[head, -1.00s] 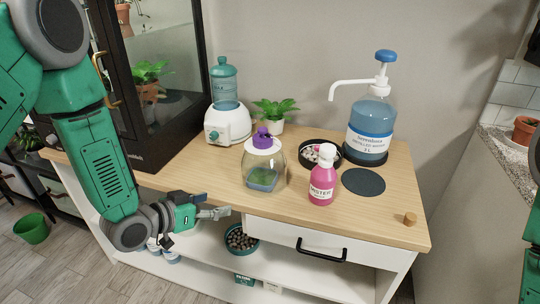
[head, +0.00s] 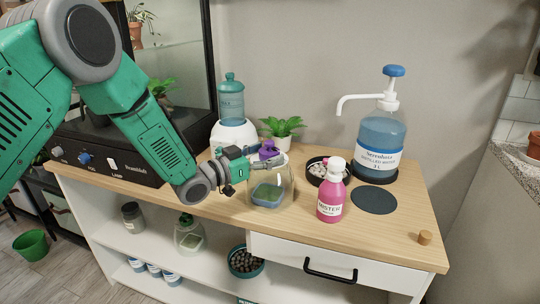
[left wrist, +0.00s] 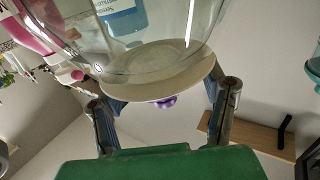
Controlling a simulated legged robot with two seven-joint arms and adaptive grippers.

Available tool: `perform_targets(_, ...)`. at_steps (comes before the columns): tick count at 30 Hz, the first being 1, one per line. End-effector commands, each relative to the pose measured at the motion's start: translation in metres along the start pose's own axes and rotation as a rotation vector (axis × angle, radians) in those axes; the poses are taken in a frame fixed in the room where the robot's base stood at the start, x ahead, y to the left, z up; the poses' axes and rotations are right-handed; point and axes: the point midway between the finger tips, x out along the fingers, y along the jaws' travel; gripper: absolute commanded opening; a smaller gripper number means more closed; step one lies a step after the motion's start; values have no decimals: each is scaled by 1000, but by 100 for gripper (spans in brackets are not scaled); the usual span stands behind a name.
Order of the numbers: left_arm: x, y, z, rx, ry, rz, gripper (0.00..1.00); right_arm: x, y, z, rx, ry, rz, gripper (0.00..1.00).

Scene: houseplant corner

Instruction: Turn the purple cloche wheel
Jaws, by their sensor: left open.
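The glass cloche (head: 284,190) stands on the wooden worktop, with a purple wheel (head: 268,150) on top of its pale lid. My left gripper (head: 266,163) is open at the cloche's top, just in front of and below the wheel in the head view, hiding part of the lid. In the left wrist view the two fingers of the gripper (left wrist: 162,98) lie apart on either side of the lid (left wrist: 160,82). The purple wheel (left wrist: 165,102) shows small between them, mostly hidden by the lid. I cannot tell whether the fingers touch anything. My right gripper is out of view.
A white-based device with a teal tank (head: 231,100) and a potted plant (head: 282,130) stand behind the cloche.

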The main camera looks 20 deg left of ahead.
Motion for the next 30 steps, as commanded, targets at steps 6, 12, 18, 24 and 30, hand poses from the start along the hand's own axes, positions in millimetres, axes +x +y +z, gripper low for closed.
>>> perform_targets(6,12,0,0,1,0,1,66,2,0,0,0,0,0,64)
perform_targets(12,12,0,0,0,0,0,66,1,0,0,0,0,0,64)
perform_targets(18,12,0,0,0,0,0,14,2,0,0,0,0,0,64)
perform_targets(24,11,0,0,-1,-1,-5,14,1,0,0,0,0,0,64)
perform_targets(30,11,1,0,-2,-2,-54,14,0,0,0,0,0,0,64)
